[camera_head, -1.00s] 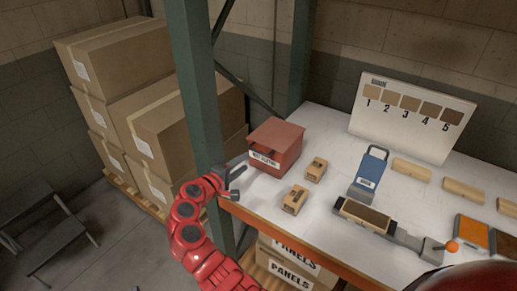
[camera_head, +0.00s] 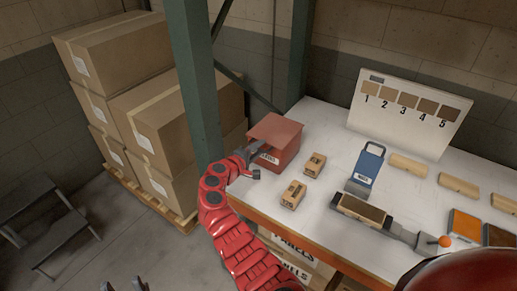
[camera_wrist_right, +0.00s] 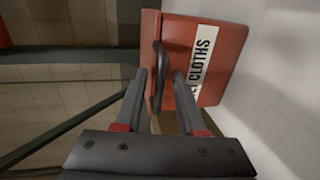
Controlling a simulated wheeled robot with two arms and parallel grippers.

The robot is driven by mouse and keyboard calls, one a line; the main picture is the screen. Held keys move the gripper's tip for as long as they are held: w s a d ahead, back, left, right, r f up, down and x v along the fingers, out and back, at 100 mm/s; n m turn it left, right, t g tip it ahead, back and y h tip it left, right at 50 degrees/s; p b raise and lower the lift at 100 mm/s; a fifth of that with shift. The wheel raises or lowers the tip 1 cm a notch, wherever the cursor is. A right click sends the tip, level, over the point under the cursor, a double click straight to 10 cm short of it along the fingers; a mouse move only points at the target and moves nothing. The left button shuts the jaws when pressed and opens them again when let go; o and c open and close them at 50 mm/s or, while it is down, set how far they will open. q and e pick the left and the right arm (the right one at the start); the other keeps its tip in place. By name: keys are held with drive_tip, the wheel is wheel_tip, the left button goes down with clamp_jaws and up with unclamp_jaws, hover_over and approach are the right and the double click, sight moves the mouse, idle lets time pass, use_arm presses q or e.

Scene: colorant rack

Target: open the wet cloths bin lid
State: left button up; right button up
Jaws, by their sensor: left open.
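The red wet cloths bin (camera_head: 285,155) stands at the left end of the white bench, and its lid (camera_head: 275,131) looks down. In the right wrist view the bin (camera_wrist_right: 205,35) shows a white label reading "CLOTHS" and a dark loop handle (camera_wrist_right: 158,75). My right gripper (camera_head: 256,160) is at the bin's front left; in its wrist view the fingers (camera_wrist_right: 160,80) are apart, one on each side of the handle. Whether they touch it is unclear. My left gripper (camera_head: 123,286) is open and empty at the bottom left edge of the head view, far from the bin.
Two small wooden blocks (camera_head: 304,180) lie just right of the bin. A blue-fronted item (camera_head: 366,168) and a grey tool (camera_head: 365,212) lie further right. A green rack post (camera_head: 195,90) rises close by my right arm. Stacked cartons (camera_head: 165,110) stand behind.

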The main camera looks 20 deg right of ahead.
clamp_jaws()
idle(1.2)
